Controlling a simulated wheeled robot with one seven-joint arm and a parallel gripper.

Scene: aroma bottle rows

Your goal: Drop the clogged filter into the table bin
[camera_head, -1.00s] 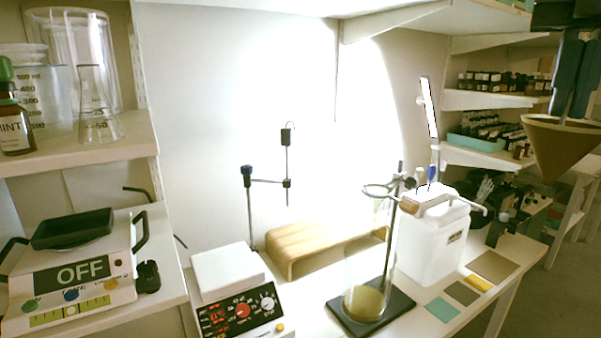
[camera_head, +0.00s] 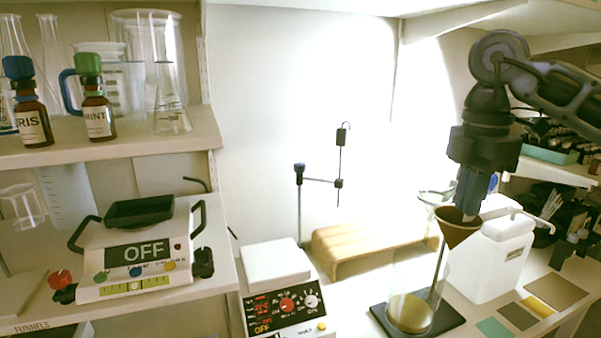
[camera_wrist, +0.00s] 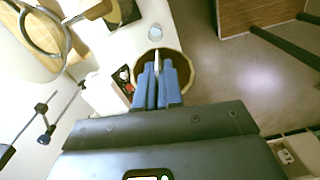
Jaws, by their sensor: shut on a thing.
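The clogged filter is a brown paper cone (camera_head: 457,232), point down, in the head view. My gripper (camera_head: 470,203) is shut on its upper rim and holds it in the air in front of the ring stand and white jug. In the wrist view my blue fingers (camera_wrist: 158,72) pinch the near-middle of the filter, and its open brown rim (camera_wrist: 188,72) shows around them. I cannot make out the table bin with certainty in either view.
The ring stand's ring (camera_head: 430,196) is close to the filter in the head view. A beaker with yellowish liquid (camera_head: 410,312) stands on its dark base. The white jug (camera_head: 497,260) is close on the right. A hotplate (camera_head: 283,300) and wooden riser (camera_head: 345,250) stand left.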

